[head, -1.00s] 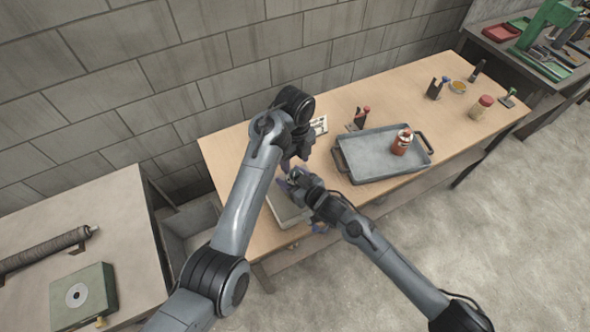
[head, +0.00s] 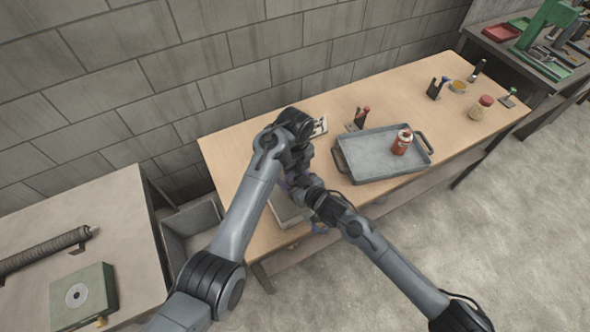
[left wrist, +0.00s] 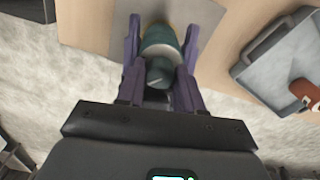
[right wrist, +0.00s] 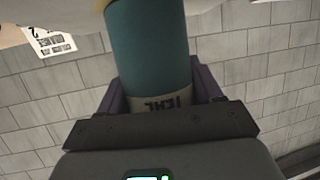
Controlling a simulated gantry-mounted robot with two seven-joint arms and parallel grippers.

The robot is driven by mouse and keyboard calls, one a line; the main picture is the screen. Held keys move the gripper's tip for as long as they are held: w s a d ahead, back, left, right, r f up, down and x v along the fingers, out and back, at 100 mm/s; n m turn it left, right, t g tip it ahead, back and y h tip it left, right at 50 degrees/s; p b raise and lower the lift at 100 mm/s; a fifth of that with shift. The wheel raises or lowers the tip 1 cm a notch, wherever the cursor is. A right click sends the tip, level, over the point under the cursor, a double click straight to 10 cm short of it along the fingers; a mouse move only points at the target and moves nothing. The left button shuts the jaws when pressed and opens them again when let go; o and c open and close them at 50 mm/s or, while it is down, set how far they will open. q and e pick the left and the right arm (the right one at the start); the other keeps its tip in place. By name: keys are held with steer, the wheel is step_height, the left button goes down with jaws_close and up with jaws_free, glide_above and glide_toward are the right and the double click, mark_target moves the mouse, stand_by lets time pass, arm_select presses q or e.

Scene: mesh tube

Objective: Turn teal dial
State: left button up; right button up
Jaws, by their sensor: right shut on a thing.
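A teal cylinder with a white band (right wrist: 148,50) fills the middle of the right wrist view, the band carrying dark lettering. My right gripper (right wrist: 158,78) is shut on it, with purple fingers on either side. In the left wrist view a teal dial-like end with a pale ring and a short white mark (left wrist: 160,72) lies between the purple fingers of my left gripper (left wrist: 163,26). These fingers look open, with a small gap at each side. In the head view my two wrists meet above the near left of the wooden table, and the arms hide the teal thing.
A grey tray (head: 370,165) with a red bottle (head: 402,142) stands right of my grippers. A grey flat thing (head: 287,208) lies beneath them. Small tools and a jar (head: 480,107) stand at the table's right. A lower bench (head: 130,245) is at left.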

mark_target(295, 172)
arm_select(q)
jaws_close()
steer(key=shift+n, duration=1.6)
steer(key=shift+o, duration=2.4)
jaws_free()
steer(key=shift+r, duration=0.15)
step_height(295, 172, up, 12)
